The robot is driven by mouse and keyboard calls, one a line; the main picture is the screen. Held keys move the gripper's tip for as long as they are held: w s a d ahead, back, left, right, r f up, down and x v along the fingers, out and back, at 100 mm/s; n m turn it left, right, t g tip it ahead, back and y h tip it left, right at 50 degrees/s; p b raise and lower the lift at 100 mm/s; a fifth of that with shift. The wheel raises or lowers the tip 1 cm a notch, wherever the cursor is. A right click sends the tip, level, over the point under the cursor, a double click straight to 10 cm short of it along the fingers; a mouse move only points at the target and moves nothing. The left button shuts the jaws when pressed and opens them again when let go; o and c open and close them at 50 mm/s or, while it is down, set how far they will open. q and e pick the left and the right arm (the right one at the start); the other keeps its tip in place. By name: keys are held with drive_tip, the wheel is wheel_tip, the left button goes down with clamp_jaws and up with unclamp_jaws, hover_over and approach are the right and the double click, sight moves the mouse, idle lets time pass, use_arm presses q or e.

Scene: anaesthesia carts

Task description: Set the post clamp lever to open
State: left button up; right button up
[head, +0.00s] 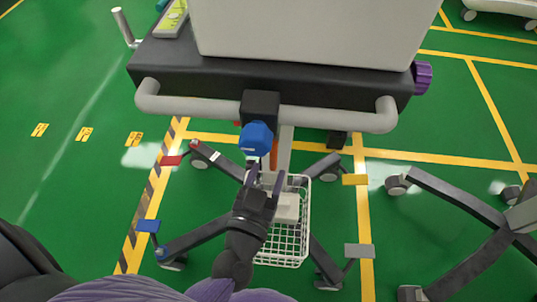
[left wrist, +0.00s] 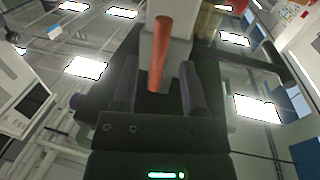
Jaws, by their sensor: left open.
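The orange lever (left wrist: 160,52) stands out in front of the pale post in the left wrist view, its lower end lying between my finger outlines. In the head view only a small orange part (head: 273,156) shows, beside the pale post (head: 286,142) and partly behind the blue knob. My left gripper (head: 266,178) is below the cart's front handle, fingers pointing at the post. It is open, and its two fingers also show in the left wrist view (left wrist: 159,80). I cannot tell whether either finger touches the lever. My right gripper is not in view.
A blue knob (head: 257,137) on a black block hangs from the grey handle (head: 210,108), just above my gripper. A white wire basket (head: 295,245) is below and right of it. Cart legs with coloured pedals spread over the green floor. Another wheeled base (head: 455,200) stands right.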

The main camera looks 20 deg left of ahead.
sight(272, 163)
use_arm(q)
drive_tip(key=w, duration=0.4)
drive_tip(key=shift+w+a+b, duration=0.15)
drive_tip(key=shift+a+b, duration=0.05)
drive_tip(key=shift+b, duration=0.1)
clamp_jaws()
idle(1.1)
